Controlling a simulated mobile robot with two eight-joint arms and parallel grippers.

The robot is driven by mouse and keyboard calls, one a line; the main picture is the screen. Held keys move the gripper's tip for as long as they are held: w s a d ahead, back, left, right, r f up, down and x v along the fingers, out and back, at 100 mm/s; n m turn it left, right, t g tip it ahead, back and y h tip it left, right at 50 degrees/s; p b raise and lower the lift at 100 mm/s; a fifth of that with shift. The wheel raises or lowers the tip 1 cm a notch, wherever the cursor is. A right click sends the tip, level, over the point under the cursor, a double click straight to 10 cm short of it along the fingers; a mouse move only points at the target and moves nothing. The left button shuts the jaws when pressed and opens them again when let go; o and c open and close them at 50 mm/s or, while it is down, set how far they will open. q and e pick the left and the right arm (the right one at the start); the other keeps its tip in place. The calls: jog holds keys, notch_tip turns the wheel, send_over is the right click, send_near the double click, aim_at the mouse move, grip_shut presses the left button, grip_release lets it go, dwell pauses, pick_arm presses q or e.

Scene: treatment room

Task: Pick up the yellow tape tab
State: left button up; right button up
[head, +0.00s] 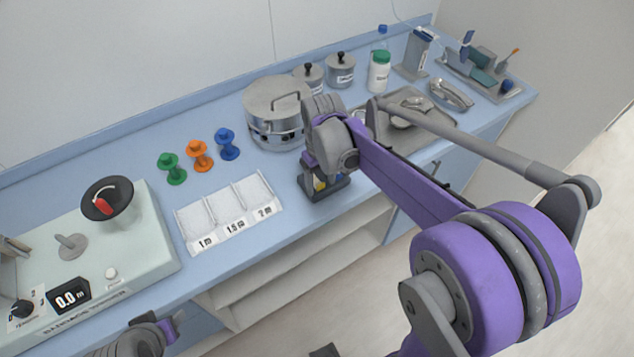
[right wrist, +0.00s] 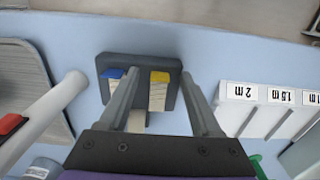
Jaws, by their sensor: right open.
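The yellow tape tab (right wrist: 159,77) sits on a dark holder (right wrist: 140,61) in the right wrist view, with a pale striped strip below it. A blue tab (right wrist: 115,73) is beside it to the left. My right gripper (right wrist: 160,74) is open. Its fingers reach over the holder on either side of the yellow tab, with nothing visibly gripped. In the head view the holder (head: 338,190) stands near the counter's front edge, and my right gripper (head: 318,165) hides most of the tabs. Part of my left arm's end (head: 145,340) shows at the bottom; its jaws are unclear.
A white three-compartment tray (head: 228,228) labelled 1 m, 1.5 m and 2 m is left of the holder. A steel drum (head: 276,112) stands behind. Green, orange and blue spools (head: 200,155) and a bandage winder (head: 90,265) are farther left. A metal tray (head: 425,135) is at right.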

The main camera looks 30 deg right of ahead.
jog(key=c, duration=0.9)
